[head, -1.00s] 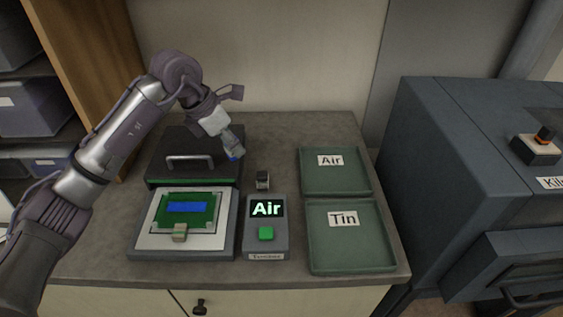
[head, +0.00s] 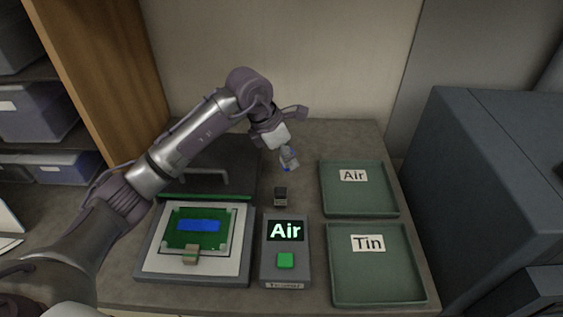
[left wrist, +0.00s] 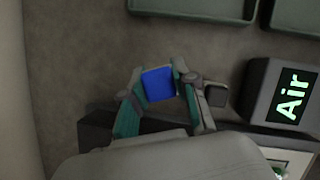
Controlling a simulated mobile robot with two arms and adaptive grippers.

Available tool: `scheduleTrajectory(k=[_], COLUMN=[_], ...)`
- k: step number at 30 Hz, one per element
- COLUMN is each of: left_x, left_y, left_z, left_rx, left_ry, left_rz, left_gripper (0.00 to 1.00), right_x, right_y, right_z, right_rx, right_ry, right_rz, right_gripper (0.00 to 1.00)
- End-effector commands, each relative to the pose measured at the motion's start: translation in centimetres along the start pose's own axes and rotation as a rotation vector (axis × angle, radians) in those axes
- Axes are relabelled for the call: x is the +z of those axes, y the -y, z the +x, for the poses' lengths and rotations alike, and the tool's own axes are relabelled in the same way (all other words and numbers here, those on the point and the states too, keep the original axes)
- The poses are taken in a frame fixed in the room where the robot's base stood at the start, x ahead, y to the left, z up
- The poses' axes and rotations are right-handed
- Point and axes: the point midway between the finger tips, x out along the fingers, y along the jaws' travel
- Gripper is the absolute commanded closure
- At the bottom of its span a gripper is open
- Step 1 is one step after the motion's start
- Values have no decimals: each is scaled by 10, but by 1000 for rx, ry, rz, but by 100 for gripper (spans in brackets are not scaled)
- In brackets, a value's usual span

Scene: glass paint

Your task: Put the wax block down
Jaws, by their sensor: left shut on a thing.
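My left gripper (head: 289,159) is shut on a small blue block, the wax block (left wrist: 159,84), whose square blue face shows between the fingers in the left wrist view (left wrist: 160,90). In the head view the fingers hide most of it, with only bits of blue showing. The gripper points down over the back of the worktop, behind a small dark block with a lighter top (head: 280,196). I cannot tell how high above the worktop the wax block is. My right gripper is not in view.
The "Air" tray (head: 357,209) and "Tin" tray (head: 382,299) lie at the right, looking empty. A box with a lit "Air" display (head: 285,230) stands before the small block. Bare worktop (head: 335,135) shows at the back.

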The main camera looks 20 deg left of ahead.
Motion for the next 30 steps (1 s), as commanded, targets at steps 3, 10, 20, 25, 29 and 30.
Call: scheduleTrajectory(k=[3,10,20,25,29,30], left_x=[-12,-22,-31,-32,-32,-32], left_y=[-11,-13,-15,-15,-14,-14], left_z=[3,21,43,45,46,46], left_rx=[-2,-5,1,0,0,0], left_ry=[0,-1,2,2,1,1], left_rz=[-1,-1,2,2,2,2], left_gripper=[100,100,100,100,64,57], right_x=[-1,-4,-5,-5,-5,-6], right_y=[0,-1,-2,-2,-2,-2], right_z=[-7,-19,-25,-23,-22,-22], right_rx=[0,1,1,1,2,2], right_ry=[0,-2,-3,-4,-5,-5], right_rz=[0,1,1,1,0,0], right_gripper=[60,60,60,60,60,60])
